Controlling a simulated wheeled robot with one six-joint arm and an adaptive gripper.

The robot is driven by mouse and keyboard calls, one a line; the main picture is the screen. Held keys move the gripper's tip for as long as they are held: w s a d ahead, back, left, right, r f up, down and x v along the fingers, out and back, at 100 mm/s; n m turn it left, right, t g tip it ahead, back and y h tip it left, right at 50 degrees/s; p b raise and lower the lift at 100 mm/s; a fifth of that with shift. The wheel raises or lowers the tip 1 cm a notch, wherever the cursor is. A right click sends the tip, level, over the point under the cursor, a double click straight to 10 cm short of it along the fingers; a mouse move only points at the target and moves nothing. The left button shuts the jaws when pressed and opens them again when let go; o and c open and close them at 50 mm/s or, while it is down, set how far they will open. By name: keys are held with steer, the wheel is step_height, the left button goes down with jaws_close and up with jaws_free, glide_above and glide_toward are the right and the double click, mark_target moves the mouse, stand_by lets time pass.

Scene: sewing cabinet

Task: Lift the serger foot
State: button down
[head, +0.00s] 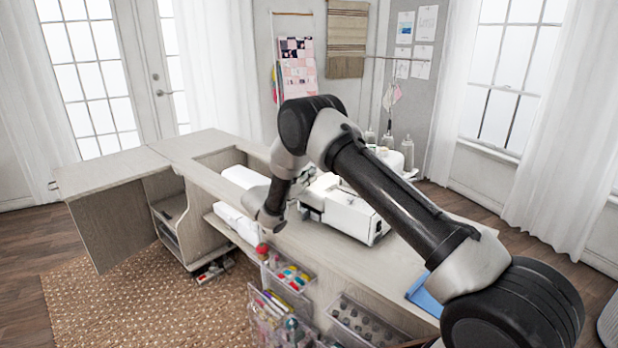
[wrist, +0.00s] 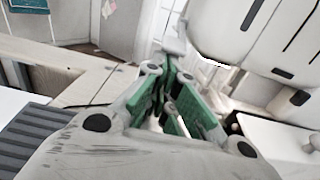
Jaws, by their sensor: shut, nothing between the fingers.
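A white machine body with dark slots (wrist: 262,28) fills the upper right of the wrist view; it looks like the serger. In the head view a white machine (head: 362,222) stands on the cabinet top, partly behind my arm. My gripper (wrist: 170,62) is shut and empty, its green-padded fingers together beside the lower left edge of the slotted body. I cannot tell whether the fingertips touch it. The serger foot cannot be made out; the fingers or the body may hide it. In the head view my arm's links hide the fingers.
Thread cones and a white machine part (head: 393,158) stand farther back. The cabinet top (head: 205,148) is clear at left, with a hinged door (head: 112,222) open. Clear bins (head: 290,280) hang on the front. A blue cloth (head: 425,297) lies at right.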

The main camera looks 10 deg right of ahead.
mark_target(312, 165)
steer(key=shift+r, duration=0.1)
steer(key=shift+s+a+r+y, duration=0.1)
steer(key=shift+a+r+y, duration=0.05)
steer(key=shift+y, duration=0.25)
steer(key=shift+r+g, duration=0.15)
steer(key=shift+g, duration=0.15)
steer(key=y, duration=0.1)
steer(key=r+g, duration=0.1)
steer(key=a+r+y, duration=0.1)
steer(key=shift+s+r+g+y, duration=0.25)
steer(key=shift+s+g+y, duration=0.05)
steer(key=shift+g, duration=0.1)
step_height(312, 165, up, 2)
steer(key=g+y, duration=0.2)
steer(key=shift+s+r+y, duration=0.1)
steer(key=shift+r+y, duration=0.15)
steer(key=shift+y, duration=0.15)
steer(key=shift+a+f, duration=0.1)
steer(key=shift+f, duration=0.05)
steer(key=shift+r, duration=0.8)
